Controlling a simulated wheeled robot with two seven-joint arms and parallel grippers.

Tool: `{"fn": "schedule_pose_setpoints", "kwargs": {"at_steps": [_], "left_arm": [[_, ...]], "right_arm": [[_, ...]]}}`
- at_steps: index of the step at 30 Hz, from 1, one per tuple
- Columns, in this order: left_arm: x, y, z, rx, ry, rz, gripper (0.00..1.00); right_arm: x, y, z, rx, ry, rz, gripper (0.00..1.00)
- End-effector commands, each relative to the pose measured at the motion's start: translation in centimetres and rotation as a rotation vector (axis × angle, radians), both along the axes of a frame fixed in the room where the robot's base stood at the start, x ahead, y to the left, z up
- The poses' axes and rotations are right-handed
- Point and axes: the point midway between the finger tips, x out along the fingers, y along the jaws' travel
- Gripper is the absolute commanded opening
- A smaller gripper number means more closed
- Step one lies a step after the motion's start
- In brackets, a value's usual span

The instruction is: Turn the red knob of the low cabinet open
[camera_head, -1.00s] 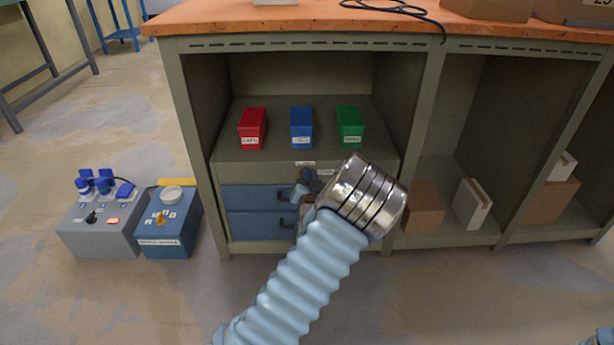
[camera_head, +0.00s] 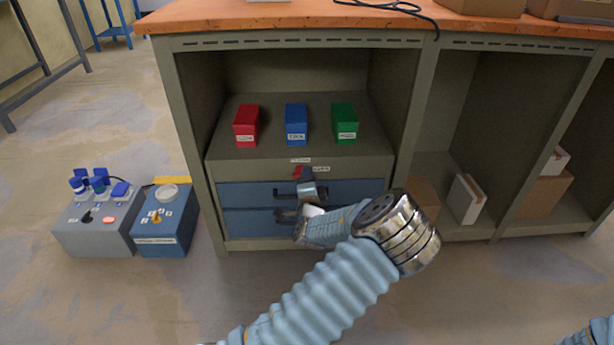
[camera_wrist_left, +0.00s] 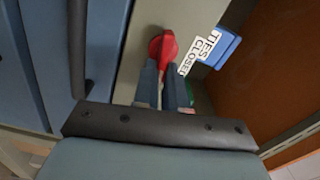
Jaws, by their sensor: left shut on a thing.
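The low cabinet (camera_head: 240,160) stands under the orange-topped bench, with two blue drawers (camera_head: 245,193) at its front. Its red knob (camera_head: 297,172) shows in part above the upper drawer, beside small white labels. In the left wrist view the red knob (camera_wrist_left: 163,47) is between the fingertips of my left gripper (camera_wrist_left: 162,75), next to a label reading CLOSED (camera_wrist_left: 192,57). My left gripper (camera_head: 303,176) is shut on the knob's handle, which points down between the fingers in the wrist view. My right gripper is not in view; only a bit of that arm shows at the lower right.
Red (camera_head: 246,125), blue (camera_head: 296,124) and green (camera_head: 344,123) boxes stand on the cabinet top. Black drawer handles lie just below the gripper. Grey (camera_head: 98,225) and blue (camera_head: 165,225) control boxes sit on the floor at left.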

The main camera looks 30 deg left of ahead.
Motion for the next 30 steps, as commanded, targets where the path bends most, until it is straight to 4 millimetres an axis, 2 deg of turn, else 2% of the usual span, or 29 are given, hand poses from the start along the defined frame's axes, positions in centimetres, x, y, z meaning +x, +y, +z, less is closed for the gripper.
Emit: {"fn": "schedule_pose_setpoints", "kwargs": {"at_steps": [10,28,29,30], "left_arm": [[0.05,-0.16,-0.43,0.141,0.088,-0.002,0.00],[0.05,-0.20,-0.53,0.173,0.109,-0.003,0.00],[0.05,-0.20,-0.53,0.174,0.109,-0.004,0.13],[0.05,-0.20,-0.53,0.174,0.109,-0.004,0.19]], "right_arm": [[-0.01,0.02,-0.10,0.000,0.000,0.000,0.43],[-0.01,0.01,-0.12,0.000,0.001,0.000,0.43],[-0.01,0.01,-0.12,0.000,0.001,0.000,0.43],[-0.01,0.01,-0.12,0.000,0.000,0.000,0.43]]}}
